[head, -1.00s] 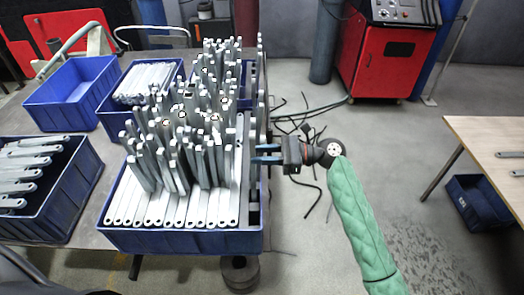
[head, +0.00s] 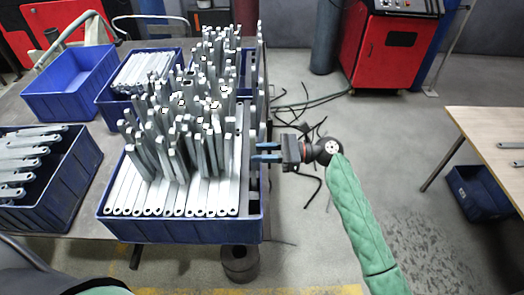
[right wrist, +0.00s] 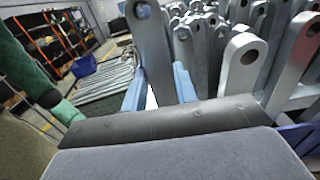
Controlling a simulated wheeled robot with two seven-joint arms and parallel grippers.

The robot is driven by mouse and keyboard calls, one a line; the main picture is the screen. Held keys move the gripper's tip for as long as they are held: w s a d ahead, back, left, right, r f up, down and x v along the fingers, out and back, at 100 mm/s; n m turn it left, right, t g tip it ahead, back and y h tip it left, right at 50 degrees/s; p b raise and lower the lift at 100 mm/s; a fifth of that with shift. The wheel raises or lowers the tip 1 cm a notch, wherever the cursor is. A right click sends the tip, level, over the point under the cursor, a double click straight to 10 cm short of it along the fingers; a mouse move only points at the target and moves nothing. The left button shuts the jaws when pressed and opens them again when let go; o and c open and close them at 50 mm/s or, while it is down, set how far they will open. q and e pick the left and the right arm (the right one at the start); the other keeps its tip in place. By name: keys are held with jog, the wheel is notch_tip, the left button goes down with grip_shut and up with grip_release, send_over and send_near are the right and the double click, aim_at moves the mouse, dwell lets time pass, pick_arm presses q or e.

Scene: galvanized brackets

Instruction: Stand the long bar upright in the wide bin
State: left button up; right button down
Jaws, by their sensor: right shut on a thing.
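The wide bin is the large blue bin (head: 180,230) in the head view. It holds several flat bars along its front and a dense crowd of upright grey bars behind them. My right gripper (head: 262,152) is at the bin's right edge, its blue fingers pointing left. In the right wrist view the fingers (right wrist: 160,88) are shut on a long grey bar (right wrist: 150,45) with a hole in its top end. The bar stands about upright. Its lower end is hidden, so I cannot tell what it rests on. My left gripper is out of view.
A blue bin of flat bars (head: 92,190) is at the left, an empty blue bin (head: 70,103) behind it. A smaller bin (head: 112,112) of flat bars adjoins the wide bin. Open floor lies to the right, before a wooden table (head: 490,125).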

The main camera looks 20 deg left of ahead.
jog(key=c, duration=1.1)
grip_release()
jog(key=shift+o, duration=0.4)
pick_arm(q)
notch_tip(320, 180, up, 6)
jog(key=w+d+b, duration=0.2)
jog(key=b, duration=0.1)
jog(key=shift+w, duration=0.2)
pick_arm(e)
jog(key=v, duration=0.7)
jog(key=shift+d, duration=0.4)
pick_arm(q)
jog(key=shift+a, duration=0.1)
pick_arm(e)
jog(key=shift+w+r, duration=0.1)
